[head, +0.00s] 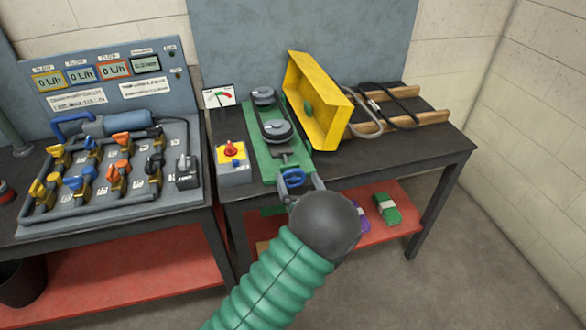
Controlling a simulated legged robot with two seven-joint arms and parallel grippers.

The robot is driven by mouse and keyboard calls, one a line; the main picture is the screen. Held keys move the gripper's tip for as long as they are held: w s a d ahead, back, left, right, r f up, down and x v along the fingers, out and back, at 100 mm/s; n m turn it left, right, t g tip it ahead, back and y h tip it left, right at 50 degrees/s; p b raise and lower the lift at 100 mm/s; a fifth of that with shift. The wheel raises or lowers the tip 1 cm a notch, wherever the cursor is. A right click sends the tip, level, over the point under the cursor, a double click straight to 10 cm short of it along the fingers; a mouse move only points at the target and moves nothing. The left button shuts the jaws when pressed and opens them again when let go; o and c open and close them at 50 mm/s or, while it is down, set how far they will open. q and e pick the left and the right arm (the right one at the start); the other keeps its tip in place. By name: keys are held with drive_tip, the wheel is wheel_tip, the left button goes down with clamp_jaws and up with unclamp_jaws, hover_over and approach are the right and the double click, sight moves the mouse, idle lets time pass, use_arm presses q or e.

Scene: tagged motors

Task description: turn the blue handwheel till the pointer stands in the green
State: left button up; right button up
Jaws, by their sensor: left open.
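The blue handwheel (292,177) is at the near end of the green base (262,150), which carries dark pulleys. A small gauge (218,98) with a white face and red and green zones stands behind and left of it; its pointer is too small to read. My left gripper (304,185) is open at the near side of the handwheel, its grey fingers partly hidden behind my dark round wrist. I cannot tell whether the fingers touch the wheel. My right gripper is out of view.
A yellow guard (317,104) stands tilted right of the pulleys. A grey box with a red knob (231,149) is left of the base. Belts (391,105) lie on a wooden rack at right. A valve panel (110,170) fills the left bench. The bench's front right is clear.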

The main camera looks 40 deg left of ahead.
use_arm(q)
drive_tip(key=shift+a+f, duration=0.2)
drive_tip(key=shift+a, duration=0.9)
drive_tip(key=shift+s+a+r, duration=0.1)
drive_tip(key=shift+s+a, duration=0.05)
drive_tip(key=shift+s, duration=0.1)
drive_tip(key=shift+d+r, duration=0.1)
drive_tip(key=shift+d, duration=0.1)
drive_tip(key=shift+c, duration=0.5)
drive_tip(key=shift+w+d, duration=0.1)
drive_tip(key=shift+d, duration=0.45)
drive_tip(key=c, duration=0.5)
drive_tip(key=shift+c, duration=1.1)
drive_tip(key=shift+a, duration=0.2)
drive_tip(key=c, duration=0.5)
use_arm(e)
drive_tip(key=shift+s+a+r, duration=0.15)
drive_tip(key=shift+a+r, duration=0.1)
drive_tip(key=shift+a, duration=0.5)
